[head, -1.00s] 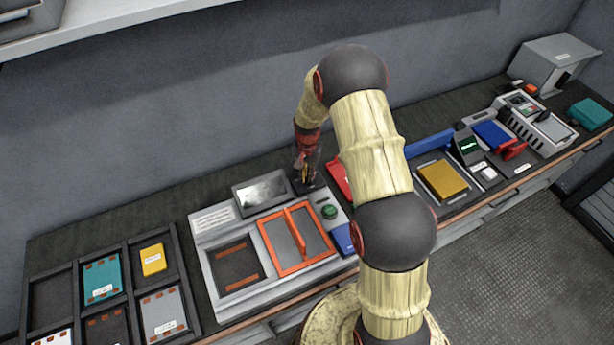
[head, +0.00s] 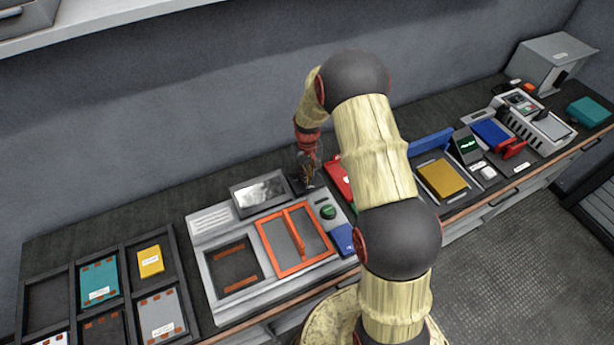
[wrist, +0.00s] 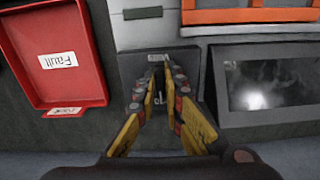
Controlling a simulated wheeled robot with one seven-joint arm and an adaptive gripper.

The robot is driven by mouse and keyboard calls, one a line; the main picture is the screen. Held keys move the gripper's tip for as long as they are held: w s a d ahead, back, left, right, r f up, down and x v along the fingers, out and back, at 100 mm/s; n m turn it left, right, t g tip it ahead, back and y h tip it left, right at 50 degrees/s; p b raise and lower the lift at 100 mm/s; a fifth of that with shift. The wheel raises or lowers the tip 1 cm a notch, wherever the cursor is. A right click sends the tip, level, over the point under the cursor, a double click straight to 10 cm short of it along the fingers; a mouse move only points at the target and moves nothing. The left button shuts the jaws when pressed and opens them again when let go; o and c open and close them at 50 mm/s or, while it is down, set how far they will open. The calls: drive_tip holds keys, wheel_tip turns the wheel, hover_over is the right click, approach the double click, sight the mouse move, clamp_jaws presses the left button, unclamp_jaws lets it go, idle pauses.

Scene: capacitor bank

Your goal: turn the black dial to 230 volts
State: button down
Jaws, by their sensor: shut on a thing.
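My gripper (head: 307,180) points down at the back of the bench, just right of the small screen. In the wrist view my gripper (wrist: 158,80) has its yellow fingers drawn together over a small dark grey box (wrist: 130,62). The fingertips are shut on the black dial on this box, which they almost wholly cover. A small pale label sits at the box's edge, and a few pale marks show between the fingers. The dial's pointer and the voltage it is set to cannot be read.
The screen (wrist: 265,85) stands close on one side of the box, and a red tray marked "Fault" (wrist: 35,85) on the other. An orange-framed lid (head: 264,238) and a green button (head: 328,212) lie in front. The wall is close behind.

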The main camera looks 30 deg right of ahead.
idle(0.3)
drive_tip(key=c, duration=1.9)
unclamp_jaws()
wheel_tip(320, 180, up, 12)
